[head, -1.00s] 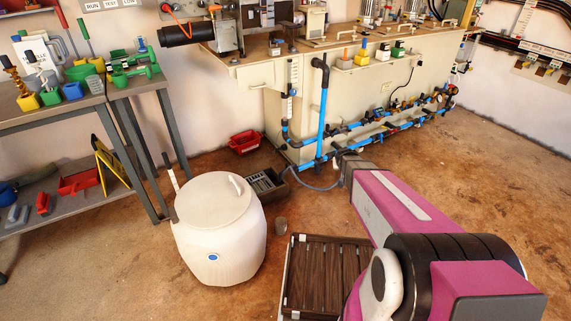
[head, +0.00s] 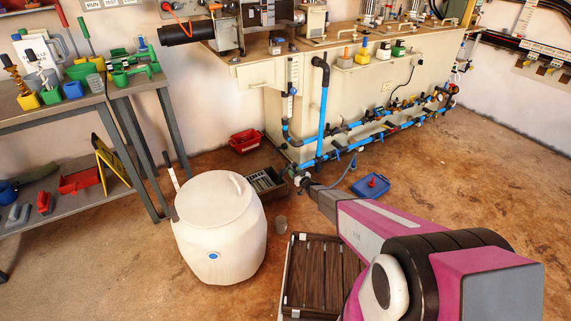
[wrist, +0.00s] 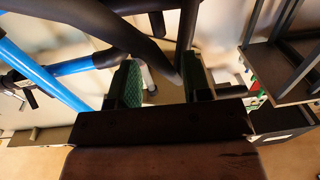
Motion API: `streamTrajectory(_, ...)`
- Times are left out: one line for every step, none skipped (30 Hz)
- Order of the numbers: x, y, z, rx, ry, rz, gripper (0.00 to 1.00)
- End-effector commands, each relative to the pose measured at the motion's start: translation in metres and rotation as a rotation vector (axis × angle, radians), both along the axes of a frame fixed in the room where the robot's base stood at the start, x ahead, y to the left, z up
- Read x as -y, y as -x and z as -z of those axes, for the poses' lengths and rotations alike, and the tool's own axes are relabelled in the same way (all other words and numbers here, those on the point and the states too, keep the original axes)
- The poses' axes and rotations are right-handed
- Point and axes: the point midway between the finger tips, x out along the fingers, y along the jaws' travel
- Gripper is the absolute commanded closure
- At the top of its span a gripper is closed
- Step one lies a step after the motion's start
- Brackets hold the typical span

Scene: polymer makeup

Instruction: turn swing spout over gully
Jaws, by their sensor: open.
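The gully (head: 263,183) appears to be the dark floor box with a grating, low beside the bench's left end. Blue pipes with black fittings stand just behind it, including a tall blue pipe (head: 324,120) with a black elbow (head: 319,63) on top. I cannot tell for certain which part is the swing spout. My gripper (head: 304,183) is low, just right of the gully. In the wrist view, my gripper (wrist: 160,84) is open, green pads apart. A thick black pipe (wrist: 118,36) slants down toward the space between the fingers; I cannot tell whether they touch it.
A white barrel (head: 216,228) stands left of my arm. A blue tray (head: 370,186) lies on the floor to the right, and a red bin (head: 246,142) behind the gully. A slatted wooden platform (head: 322,275) is in front. The floor at right is clear.

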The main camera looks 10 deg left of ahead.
Motion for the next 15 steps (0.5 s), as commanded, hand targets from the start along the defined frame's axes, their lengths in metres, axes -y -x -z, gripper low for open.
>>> streamTrajectory(-0.002,-0.004,0.0,0.0,0.0,0.001,0.56)
streamTrajectory(-0.004,-0.006,0.0,-0.001,0.001,0.001,0.56)
streamTrajectory(-0.006,-0.009,0.001,-0.001,0.001,0.001,0.56)
streamTrajectory(-0.008,-0.012,0.001,0.0,0.001,0.002,0.56)
streamTrajectory(-0.011,-0.015,0.001,-0.001,0.002,0.002,0.56)
streamTrajectory(-0.015,-0.019,0.001,-0.001,0.002,0.002,0.56)
streamTrajectory(-0.018,-0.023,0.001,0.0,0.001,0.002,0.56)
streamTrajectory(-0.021,-0.027,0.001,0.0,0.001,0.001,0.56)
streamTrajectory(-0.026,-0.032,0.001,0.0,0.001,0.001,0.56)
streamTrajectory(-0.029,-0.037,0.001,0.0,0.001,0.001,0.56)
streamTrajectory(-0.033,-0.041,0.001,0.0,0.001,0.001,0.56)
streamTrajectory(-0.038,-0.047,0.001,0.0,0.001,0.002,0.56)
streamTrajectory(-0.041,-0.051,0.001,0.0,0.001,0.002,0.56)
streamTrajectory(-0.044,-0.055,0.001,-0.001,0.002,0.002,0.56)
streamTrajectory(-0.048,-0.06,0.001,-0.001,0.002,0.003,0.56)
